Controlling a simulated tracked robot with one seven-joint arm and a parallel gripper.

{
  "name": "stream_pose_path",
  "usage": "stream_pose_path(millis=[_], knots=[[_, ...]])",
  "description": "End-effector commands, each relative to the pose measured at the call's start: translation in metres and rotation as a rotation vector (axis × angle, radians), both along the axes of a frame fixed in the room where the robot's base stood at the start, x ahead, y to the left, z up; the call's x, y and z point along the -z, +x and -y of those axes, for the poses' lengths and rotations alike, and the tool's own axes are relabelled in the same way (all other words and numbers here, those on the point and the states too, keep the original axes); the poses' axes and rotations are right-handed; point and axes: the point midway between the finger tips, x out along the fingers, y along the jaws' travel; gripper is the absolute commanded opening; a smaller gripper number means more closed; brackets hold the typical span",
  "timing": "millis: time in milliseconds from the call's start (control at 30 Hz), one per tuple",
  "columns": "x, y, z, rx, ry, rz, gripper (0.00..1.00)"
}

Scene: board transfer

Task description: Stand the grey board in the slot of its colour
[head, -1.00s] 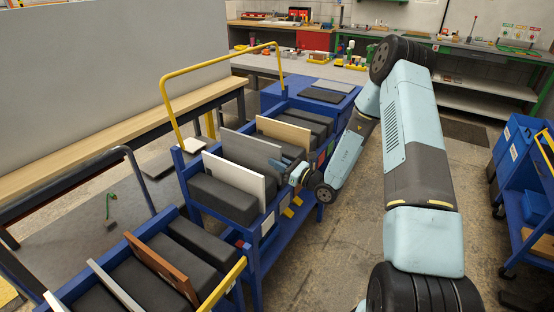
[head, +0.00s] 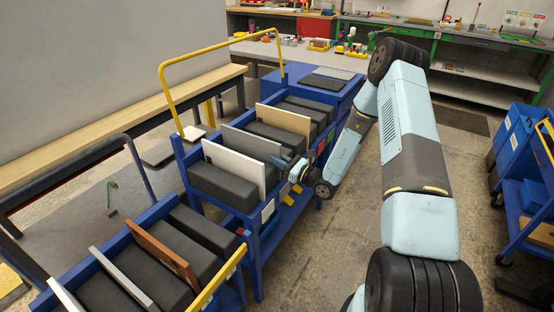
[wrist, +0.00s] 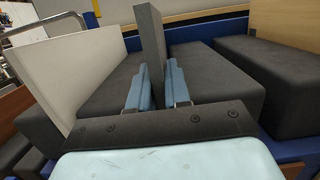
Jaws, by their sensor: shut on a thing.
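The grey board (head: 248,143) stands on edge among the black foam blocks of the blue cart (head: 255,222), between a white board (head: 232,165) and a wooden board (head: 283,121). My gripper (head: 285,162) is at the board's near right end and is shut on it. In the wrist view the grey board (wrist: 150,38) rises upright between my two blue fingers (wrist: 157,88). It stands in the gap between two dark foam blocks. Its lower edge is hidden, so I cannot tell whether it touches the bottom of the slot.
A nearer blue cart holds brown (head: 160,260), light grey (head: 122,278) and white boards between foam blocks. Yellow (head: 218,284) and blue rails edge the carts. Coloured tags, one green (head: 321,147), line the far cart's side. Open floor lies to the right.

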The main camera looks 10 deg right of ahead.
Motion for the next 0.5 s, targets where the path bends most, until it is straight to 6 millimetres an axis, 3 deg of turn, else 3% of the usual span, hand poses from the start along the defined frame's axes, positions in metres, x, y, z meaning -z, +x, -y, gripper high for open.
stream_pose_path(millis=[133, 167, 433, 500], knots=[[0.0011, -0.0002, 0.0000, 0.000, -0.001, -0.002, 0.00], [0.0011, -0.0003, -0.0001, 0.000, -0.002, -0.003, 0.19], [0.0018, -0.0009, -0.0006, -0.001, -0.002, -0.004, 0.45], [0.0020, -0.0011, -0.0009, -0.002, -0.002, -0.005, 0.47]])
